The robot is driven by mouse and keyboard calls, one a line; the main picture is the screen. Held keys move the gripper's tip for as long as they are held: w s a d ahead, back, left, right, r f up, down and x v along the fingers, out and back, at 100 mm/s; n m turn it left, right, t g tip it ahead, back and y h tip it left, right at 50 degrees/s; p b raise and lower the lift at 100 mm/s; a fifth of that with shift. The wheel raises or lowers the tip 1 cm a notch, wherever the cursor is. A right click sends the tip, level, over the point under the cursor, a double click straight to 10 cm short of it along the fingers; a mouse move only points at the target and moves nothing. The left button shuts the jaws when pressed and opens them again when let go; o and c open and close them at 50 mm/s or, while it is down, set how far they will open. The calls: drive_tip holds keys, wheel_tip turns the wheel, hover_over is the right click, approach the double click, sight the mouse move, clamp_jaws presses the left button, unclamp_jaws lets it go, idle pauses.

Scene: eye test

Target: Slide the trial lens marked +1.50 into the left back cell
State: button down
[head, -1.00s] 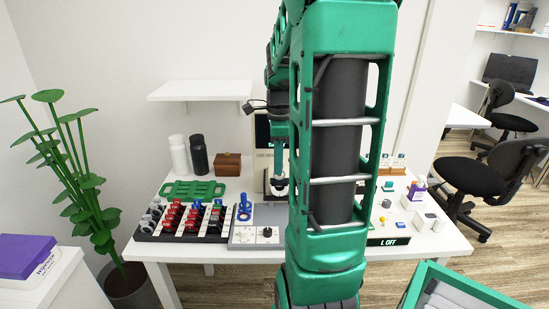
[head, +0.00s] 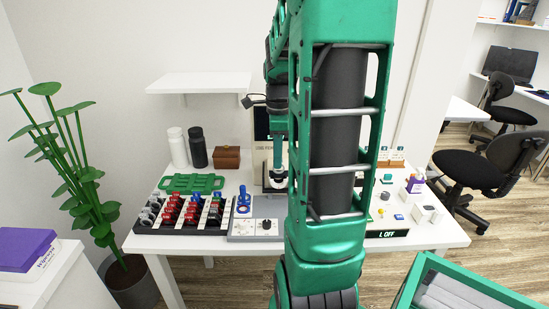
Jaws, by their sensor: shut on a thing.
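My gripper (head: 278,182) is at the end of my green arm, over the back middle of the white table. It is small and partly hidden by the arm in front. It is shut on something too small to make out. A dark rack (head: 148,228) at the table's left holds rows of small red, grey, black and blue pieces, which may be the trial lenses. No +1.50 marking can be read. A blue ring-shaped piece (head: 243,205) stands at the back left of a grey box (head: 243,231) with a dark knob. I cannot tell which part is the left back cell.
A green tray (head: 193,182), white bottle (head: 177,147), black bottle (head: 197,147) and brown box (head: 227,157) stand behind the rack. A shelf (head: 202,83) hangs above. My arm hides the table's middle.

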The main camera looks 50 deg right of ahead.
drive_tip(key=shift+f, duration=1.55)
drive_tip(key=c, duration=1.9)
unclamp_jaws()
drive_tip(key=shift+o, duration=0.3)
drive_tip(key=shift+w+d+r, duration=0.1)
drive_tip(key=shift+r, duration=0.15)
drive_tip(key=r, duration=1)
drive_tip(key=shift+a+r, duration=0.1)
drive_tip(key=shift+a, duration=0.1)
